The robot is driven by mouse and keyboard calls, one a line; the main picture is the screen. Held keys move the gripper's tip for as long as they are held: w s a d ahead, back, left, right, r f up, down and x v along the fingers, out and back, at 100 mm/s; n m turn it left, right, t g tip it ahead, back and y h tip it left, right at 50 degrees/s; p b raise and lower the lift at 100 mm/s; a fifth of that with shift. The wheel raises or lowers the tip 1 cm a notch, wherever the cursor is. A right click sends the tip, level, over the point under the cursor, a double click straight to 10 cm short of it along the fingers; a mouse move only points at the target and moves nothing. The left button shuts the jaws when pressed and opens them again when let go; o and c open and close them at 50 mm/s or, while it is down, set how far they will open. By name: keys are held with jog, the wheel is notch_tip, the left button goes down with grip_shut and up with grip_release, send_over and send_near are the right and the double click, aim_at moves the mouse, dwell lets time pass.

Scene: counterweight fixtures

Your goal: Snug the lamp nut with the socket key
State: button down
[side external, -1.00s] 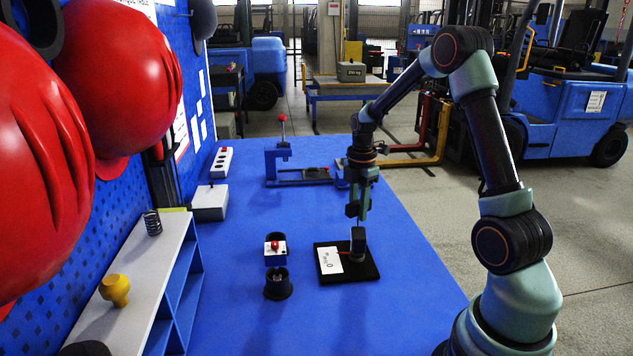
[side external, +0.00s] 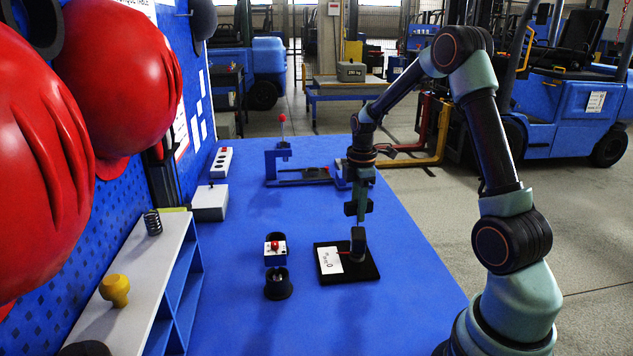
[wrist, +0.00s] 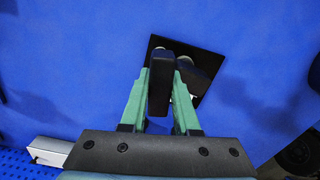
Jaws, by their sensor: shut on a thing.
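My gripper (side external: 358,208) points straight down over a black square plate (side external: 368,274). In the wrist view its green fingers (wrist: 160,90) are closed on a dark, elongated piece (wrist: 160,85), which appears to be the socket key's handle. Below the fingers a thin shaft reaches down to a dark upright fixture (side external: 358,243) on the plate, apparently the lamp fitting. A white card (side external: 329,260) with a dial-like marking and a red pointer lies on the plate's left side. The nut itself is hidden, so I cannot tell how the key sits on it.
A small box with a red knob (side external: 275,248) and a black cup (side external: 278,284) stand left of the plate. A blue clamp fixture (side external: 300,178) is behind. A shelf (side external: 178,255) with a spring and yellow knob lines the left. The blue table's front is clear.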

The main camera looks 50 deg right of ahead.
jog(key=m, duration=0.2)
jog(key=shift+m, duration=0.4)
jog(key=shift+r, duration=2.05)
jog(key=shift+r, duration=0.15)
jog(key=shift+r, duration=1.4)
